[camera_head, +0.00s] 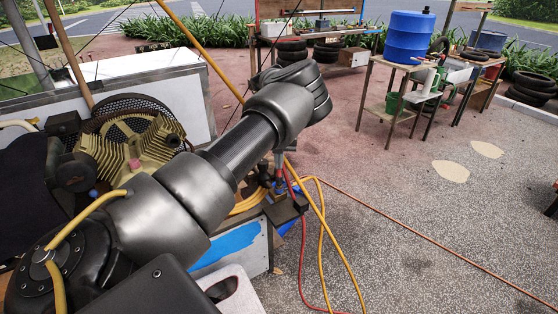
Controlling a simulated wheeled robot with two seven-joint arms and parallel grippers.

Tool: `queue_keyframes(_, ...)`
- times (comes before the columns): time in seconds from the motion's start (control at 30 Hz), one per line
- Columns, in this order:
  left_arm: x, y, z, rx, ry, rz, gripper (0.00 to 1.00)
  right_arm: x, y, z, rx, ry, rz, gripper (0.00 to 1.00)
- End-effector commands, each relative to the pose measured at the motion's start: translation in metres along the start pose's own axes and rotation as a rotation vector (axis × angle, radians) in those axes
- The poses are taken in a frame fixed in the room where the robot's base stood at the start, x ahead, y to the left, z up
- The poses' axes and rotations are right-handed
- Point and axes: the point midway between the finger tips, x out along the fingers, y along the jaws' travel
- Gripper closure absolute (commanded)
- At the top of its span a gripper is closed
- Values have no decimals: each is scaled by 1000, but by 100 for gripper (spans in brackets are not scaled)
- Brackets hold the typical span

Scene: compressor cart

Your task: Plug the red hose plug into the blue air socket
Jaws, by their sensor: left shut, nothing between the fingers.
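My left arm reaches in from the lower left across the compressor cart (230,245). My left gripper (279,168) hangs at its end, small and partly hidden behind the arm, pointing down. It is shut and empty. A small blue part (280,187), which looks like the air socket, shows just below it, by a dark block on the cart's right end. The red hose (303,255) rises to this spot from the ground. Its plug is too small and covered to tell whether it sits in the socket. My right gripper is out of view.
A yellow hose (321,225) hangs beside the red one. A finned tan compressor part (130,150) stands on the left. A blue drum (408,38) on a table and stacked tyres stand farther back. The paved ground at right is mostly clear.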

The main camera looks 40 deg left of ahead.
Motion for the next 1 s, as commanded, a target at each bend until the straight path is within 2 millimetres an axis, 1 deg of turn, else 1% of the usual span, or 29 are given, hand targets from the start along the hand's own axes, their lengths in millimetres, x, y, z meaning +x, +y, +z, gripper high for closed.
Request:
queue_keyframes(0.03,-8,0,0,0,0,1,100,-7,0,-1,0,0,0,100)
queue_keyframes(0.2,-23,0,0,0,-2,0,100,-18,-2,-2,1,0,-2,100)
queue_keyframes(0.4,-25,0,1,1,-3,0,100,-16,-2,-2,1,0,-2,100)
queue_keyframes(0.47,-28,0,1,1,-4,0,100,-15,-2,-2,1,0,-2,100)
queue_keyframes(0.53,-36,0,2,0,-6,0,100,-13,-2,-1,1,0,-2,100)
queue_keyframes(0.67,-61,0,2,1,-8,-1,100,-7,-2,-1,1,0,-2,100)
queue_keyframes(0.8,-90,0,1,1,-7,-3,100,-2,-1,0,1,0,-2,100)
queue_keyframes(1.0,-121,0,0,2,-6,-2,100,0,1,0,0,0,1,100)
